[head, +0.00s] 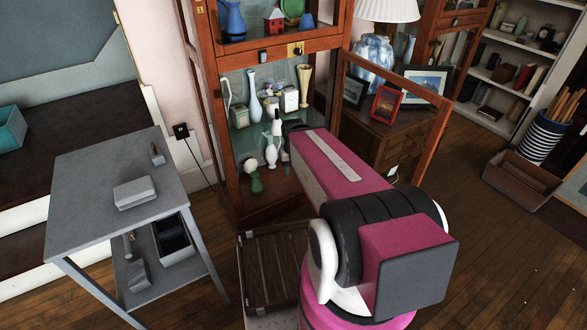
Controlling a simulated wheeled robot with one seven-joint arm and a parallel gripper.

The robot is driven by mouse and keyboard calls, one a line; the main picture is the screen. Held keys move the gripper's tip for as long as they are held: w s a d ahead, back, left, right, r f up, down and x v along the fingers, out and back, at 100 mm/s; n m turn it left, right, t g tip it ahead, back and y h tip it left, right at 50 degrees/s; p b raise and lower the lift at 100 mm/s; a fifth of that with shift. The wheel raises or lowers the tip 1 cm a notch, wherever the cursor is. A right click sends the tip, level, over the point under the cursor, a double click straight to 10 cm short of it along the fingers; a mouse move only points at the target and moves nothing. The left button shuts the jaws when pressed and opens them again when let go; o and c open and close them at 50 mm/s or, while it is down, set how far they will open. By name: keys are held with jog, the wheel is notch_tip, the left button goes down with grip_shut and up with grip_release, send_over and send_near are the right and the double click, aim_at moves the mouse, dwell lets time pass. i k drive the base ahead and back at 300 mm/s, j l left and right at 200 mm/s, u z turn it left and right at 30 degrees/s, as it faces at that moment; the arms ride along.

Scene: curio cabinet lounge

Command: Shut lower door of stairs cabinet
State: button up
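The stairs cabinet (208,100) is a reddish-brown wooden case with glass, standing beside the stairs. Its lower door (433,140) is a wood-framed glass panel, swung wide open to the right of the lower compartment. Through its glass I see a side chest and picture frames. My pink and black arm reaches from the bottom right towards the lower compartment, in front of the door's lower left part. The far end of my arm is beside the opening. My gripper is hidden behind my own arm, so I cannot see its fingers.
Vases (254,96) and figurines stand on the cabinet's shelves. A grey table (90,180) stands at left, before the stairs (70,125). A dark slatted crate (272,265) is on the floor near my base. A brown bin (522,176) is at right, with open floor before it.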

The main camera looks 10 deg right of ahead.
aim_at(435, 138)
jog(key=l+u, duration=0.25)
jog(key=u, duration=0.2)
jog(key=l+u, duration=0.3)
jog(key=u, duration=0.2)
jog(key=k+l+u, duration=0.1)
jog(key=l+u, duration=0.15)
jog(key=u, duration=0.2)
jog(key=k+l+u, duration=0.1)
jog(key=u, duration=0.35)
jog(key=k+l+u, duration=0.35)
jog(key=k+u, duration=0.15)
jog(key=k, duration=0.8)
jog(key=k+z, duration=0.15)
jog(key=k, duration=0.3)
jog(key=k+l+z, duration=0.2)
jog(key=l, duration=0.2)
jog(key=k+l+z, duration=0.15)
jog(key=l, duration=0.25)
jog(key=i+j, duration=0.05)
